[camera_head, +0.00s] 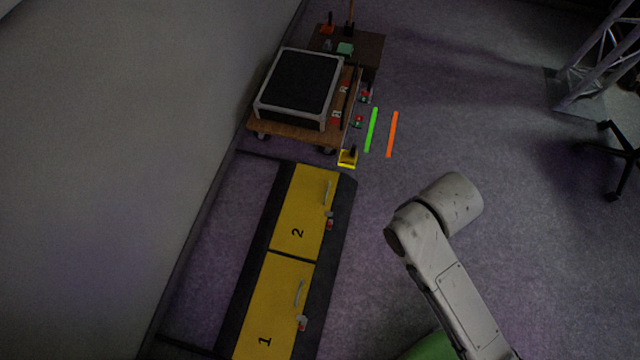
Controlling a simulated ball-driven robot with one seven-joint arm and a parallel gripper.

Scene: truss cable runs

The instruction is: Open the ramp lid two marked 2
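The ramp lid two (297,208) is a yellow panel marked 2, set in a dark ramp on the floor near the wall. It lies flat and looks shut. A grey handle (326,193) runs along its right side. A small red and grey part (329,222) sits on its right edge below the handle. The yellow lid marked 1 (272,312) lies below it in the picture, also flat, with its own handle (299,293). My arm reaches up at the right of the ramp, apart from it. My gripper does not show.
A wheeled wooden cart (290,134) with a black-topped box (298,82) stands beyond the ramp. A small yellow-edged block (348,158) sits at the ramp's far end. Green (371,130) and orange (392,134) strips lie nearby. Floor right of the ramp is mostly clear.

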